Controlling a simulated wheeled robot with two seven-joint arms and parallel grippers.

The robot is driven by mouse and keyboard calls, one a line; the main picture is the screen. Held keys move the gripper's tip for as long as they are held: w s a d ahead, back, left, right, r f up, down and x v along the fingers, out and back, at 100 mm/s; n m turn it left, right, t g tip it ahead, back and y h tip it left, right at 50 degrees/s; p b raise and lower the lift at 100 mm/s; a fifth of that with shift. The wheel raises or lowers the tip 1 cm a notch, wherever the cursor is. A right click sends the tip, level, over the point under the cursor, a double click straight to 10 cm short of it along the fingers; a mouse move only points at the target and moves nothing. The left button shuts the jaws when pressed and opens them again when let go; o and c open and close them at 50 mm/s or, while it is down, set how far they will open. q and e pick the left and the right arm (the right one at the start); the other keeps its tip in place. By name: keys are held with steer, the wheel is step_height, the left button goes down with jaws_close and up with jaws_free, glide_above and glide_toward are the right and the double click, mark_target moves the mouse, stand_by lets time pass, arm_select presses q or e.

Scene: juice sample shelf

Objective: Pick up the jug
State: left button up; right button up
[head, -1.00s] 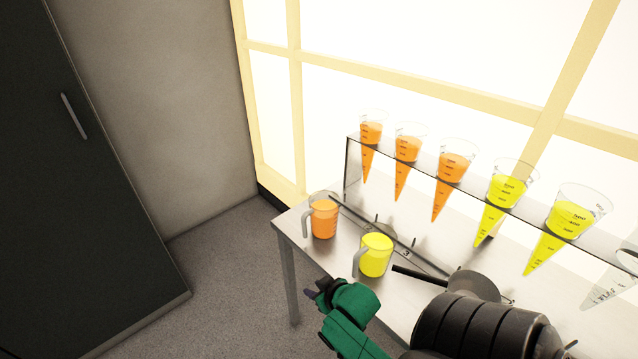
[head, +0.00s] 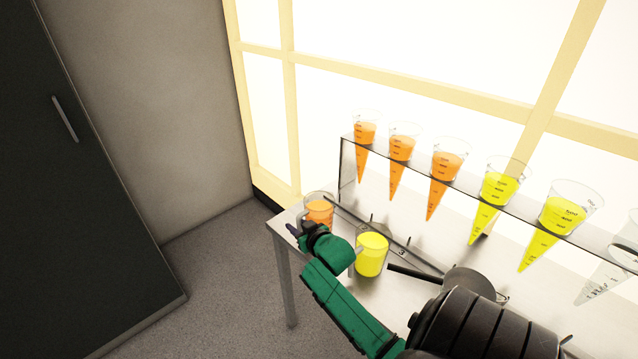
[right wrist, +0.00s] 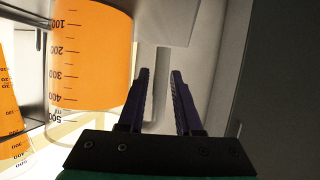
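A clear jug of orange juice (head: 319,211) stands upright on the steel table, partly hidden by my right gripper (head: 298,229). The orange jug (right wrist: 90,55) fills the upper left of the right wrist view, appearing upside down there. Its pale handle (right wrist: 160,95) appears between the two spread fingers of the gripper (right wrist: 158,78), with a gap on both sides. The gripper is open and holds nothing. A second jug, with yellow juice (head: 371,256), stands to the right, just beside my right wrist. My left gripper is not in view.
A raised rack (head: 410,165) behind the jugs holds several cone-shaped measuring cups of orange and yellow juice. The steel table (head: 283,228) ends just left of the orange jug. A dark cabinet (head: 90,180) stands at the left, with open floor between.

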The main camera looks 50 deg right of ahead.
steer(key=shift+x, duration=0.85)
steer(key=shift+s, duration=0.1)
jaws_close()
stand_by(0.5)
steer(key=shift+r, duration=0.1)
